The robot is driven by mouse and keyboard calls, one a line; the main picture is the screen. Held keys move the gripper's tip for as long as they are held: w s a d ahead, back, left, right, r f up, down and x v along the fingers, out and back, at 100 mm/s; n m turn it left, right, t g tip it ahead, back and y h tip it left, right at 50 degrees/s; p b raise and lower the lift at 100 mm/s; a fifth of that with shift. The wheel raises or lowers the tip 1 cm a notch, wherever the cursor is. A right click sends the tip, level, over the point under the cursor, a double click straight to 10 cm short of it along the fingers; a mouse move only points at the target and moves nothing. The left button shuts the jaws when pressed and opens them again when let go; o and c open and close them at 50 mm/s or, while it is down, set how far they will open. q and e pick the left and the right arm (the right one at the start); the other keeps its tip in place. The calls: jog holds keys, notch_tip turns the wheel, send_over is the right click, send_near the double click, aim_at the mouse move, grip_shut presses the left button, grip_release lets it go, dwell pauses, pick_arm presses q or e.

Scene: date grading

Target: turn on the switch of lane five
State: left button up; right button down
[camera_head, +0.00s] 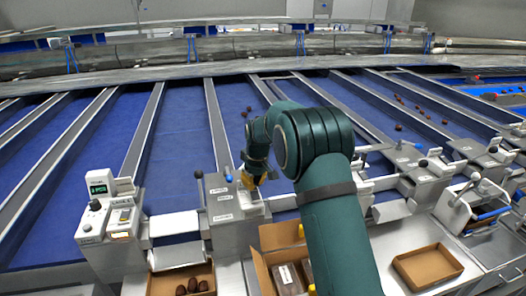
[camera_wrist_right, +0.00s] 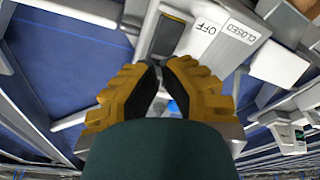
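The arm in the head view is my right one, and its gripper (camera_head: 258,178) hangs over the sloped top of a grey control box (camera_head: 224,206) with small white labels. In the right wrist view the yellow, dark-padded fingers (camera_wrist_right: 164,64) are close together with a narrow gap. A dark switch part (camera_wrist_right: 168,36) lies just beyond their tips, beside labels reading OFF and CLOSED. I cannot tell whether the fingers touch it. Its on or off position and the lane number cannot be read. My left gripper is not in view.
A box with a green display (camera_head: 98,189) stands at the left. Other lane boxes with levers (camera_head: 421,170) stand at the right. An open carton (camera_head: 268,262), a date tray (camera_head: 151,284) and an empty tray (camera_head: 427,266) lie in front. Blue lanes (camera_head: 182,130) run behind.

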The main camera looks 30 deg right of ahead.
aim_at(254, 190)
jog(key=shift+f, duration=0.15)
pick_arm(q)
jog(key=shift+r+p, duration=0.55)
jog(key=shift+p, duration=0.05)
pick_arm(e)
jog(key=shift+r, duration=0.7)
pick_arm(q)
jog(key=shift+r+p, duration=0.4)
pick_arm(e)
jog(key=shift+r, duration=0.7)
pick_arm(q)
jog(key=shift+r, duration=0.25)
pick_arm(e)
jog(key=shift+r, duration=0.85)
notch_tip(254, 190, up, 2)
jog(key=shift+r, duration=0.25)
jog(key=shift+f, duration=0.1)
